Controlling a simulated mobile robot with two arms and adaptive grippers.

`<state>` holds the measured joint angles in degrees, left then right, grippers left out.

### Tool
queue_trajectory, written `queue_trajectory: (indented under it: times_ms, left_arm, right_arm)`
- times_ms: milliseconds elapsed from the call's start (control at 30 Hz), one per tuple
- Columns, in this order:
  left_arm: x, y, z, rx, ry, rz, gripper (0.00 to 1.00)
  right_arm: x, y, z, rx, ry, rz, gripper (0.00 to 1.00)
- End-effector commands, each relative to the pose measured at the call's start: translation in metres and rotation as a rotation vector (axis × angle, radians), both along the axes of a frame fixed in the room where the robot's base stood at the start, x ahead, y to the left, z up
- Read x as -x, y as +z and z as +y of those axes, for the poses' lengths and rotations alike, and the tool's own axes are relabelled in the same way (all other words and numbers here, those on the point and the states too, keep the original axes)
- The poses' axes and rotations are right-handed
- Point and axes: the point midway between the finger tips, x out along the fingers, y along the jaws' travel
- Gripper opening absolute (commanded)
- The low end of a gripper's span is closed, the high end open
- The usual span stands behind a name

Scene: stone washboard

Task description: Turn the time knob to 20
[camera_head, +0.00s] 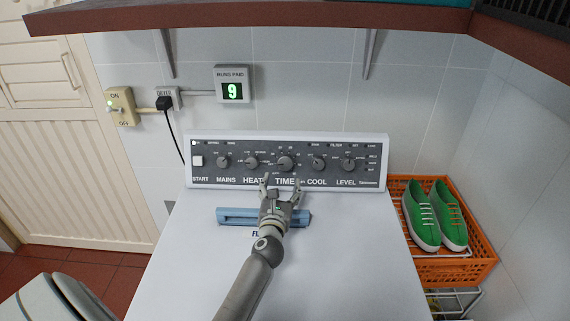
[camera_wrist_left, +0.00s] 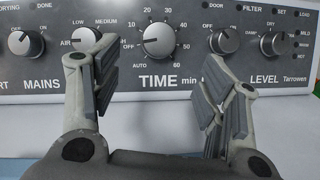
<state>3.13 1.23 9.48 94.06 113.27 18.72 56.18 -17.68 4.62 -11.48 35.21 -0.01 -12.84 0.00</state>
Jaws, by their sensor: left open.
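The time knob (camera_head: 286,163) is the larger round grey knob in the middle of the dryer's control panel. In the left wrist view the time knob (camera_wrist_left: 158,40) shows a ring of marks, with AUTO at lower left, 10, 20, 30, 40, 50 and 60. My left gripper (camera_head: 282,184) is open and empty, just in front of and below the knob. In the wrist view its fingers (camera_wrist_left: 157,82) stand apart on either side of the TIME label, not touching the knob. My right gripper is not in view.
The mains knob (camera_head: 223,162), heat knob (camera_head: 252,162), cool knob (camera_head: 318,163) and level knob (camera_head: 349,164) flank it closely. A blue handle (camera_head: 237,216) lies under my left wrist. A shelf (camera_head: 250,16) overhangs the panel. Green shoes (camera_head: 436,215) sit in an orange crate (camera_head: 484,245).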

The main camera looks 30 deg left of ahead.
Motion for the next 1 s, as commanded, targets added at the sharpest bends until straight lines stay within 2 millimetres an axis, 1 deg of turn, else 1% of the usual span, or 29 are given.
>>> queue_trajectory:
  times_ms: [33, 167, 300, 500, 700, 967, 1000]
  left_arm:
    - [-0.008, 0.002, 0.004, -0.001, 0.001, -0.002, 0.67]
    - [-0.029, 0.001, 0.015, -0.002, 0.001, -0.001, 0.67]
    - [-0.050, 0.001, 0.026, -0.002, 0.001, -0.003, 0.67]
    - [-0.072, 0.000, 0.036, -0.001, 0.001, -0.001, 0.67]
    - [-0.081, 0.000, 0.041, -0.002, 0.001, 0.000, 0.67]
    - [-0.082, 0.001, 0.042, -0.001, 0.000, 0.000, 0.67]
    - [-0.082, 0.001, 0.042, -0.001, 0.000, 0.000, 0.66]
  right_arm:
    - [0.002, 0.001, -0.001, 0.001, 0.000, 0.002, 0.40]
    - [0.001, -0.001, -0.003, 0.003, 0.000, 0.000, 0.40]
    - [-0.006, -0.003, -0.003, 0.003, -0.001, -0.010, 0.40]
    - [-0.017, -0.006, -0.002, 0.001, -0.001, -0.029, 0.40]
    - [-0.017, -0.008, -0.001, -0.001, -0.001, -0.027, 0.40]
    - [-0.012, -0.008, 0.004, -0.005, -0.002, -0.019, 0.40]
    - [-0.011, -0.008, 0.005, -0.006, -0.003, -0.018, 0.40]
